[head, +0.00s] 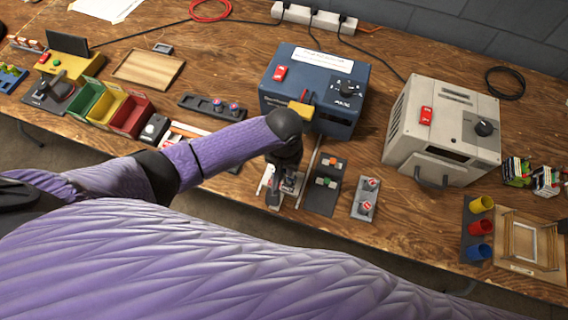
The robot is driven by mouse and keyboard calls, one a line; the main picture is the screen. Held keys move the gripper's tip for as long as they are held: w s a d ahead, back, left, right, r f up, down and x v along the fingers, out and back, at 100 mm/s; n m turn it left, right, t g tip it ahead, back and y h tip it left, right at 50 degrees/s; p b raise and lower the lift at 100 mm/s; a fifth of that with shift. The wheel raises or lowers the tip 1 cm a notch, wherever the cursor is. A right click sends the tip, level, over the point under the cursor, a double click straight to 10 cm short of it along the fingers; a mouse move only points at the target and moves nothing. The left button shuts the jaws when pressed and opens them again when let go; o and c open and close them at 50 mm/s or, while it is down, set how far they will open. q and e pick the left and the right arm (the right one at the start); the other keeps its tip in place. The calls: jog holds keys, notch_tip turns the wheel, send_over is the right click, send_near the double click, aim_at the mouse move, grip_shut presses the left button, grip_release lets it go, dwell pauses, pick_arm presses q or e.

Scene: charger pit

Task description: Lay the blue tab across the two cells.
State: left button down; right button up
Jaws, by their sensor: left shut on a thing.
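My left gripper (276,192) points down near the front edge of the bench, beside a dark plate. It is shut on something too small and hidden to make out. No blue tab can be picked out clearly. I cannot tell for certain which parts are the two cells. Two small round parts with red and blue tops (227,107) stand in a dark tray (196,101) left of the blue charger. Two round red-and-white parts (368,195) sit on a grey plate right of the gripper. My right gripper is not in view.
The blue charger box (312,82) stands behind my left gripper. A beige box (445,130) stands to its right. The dark plate (322,199) with orange and green blocks is close on the right. Green, yellow and red bins (133,115) are left. Bare wood lies right of the grey plate.

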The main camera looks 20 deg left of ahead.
pick_arm(q)
jog(key=shift+f, duration=0.3)
dwell(0.4)
jog(key=c, duration=0.5)
grip_release()
jog(key=shift+r, duration=0.1)
notch_tip(320, 180, up, 7)
jog(key=p, duration=0.8)
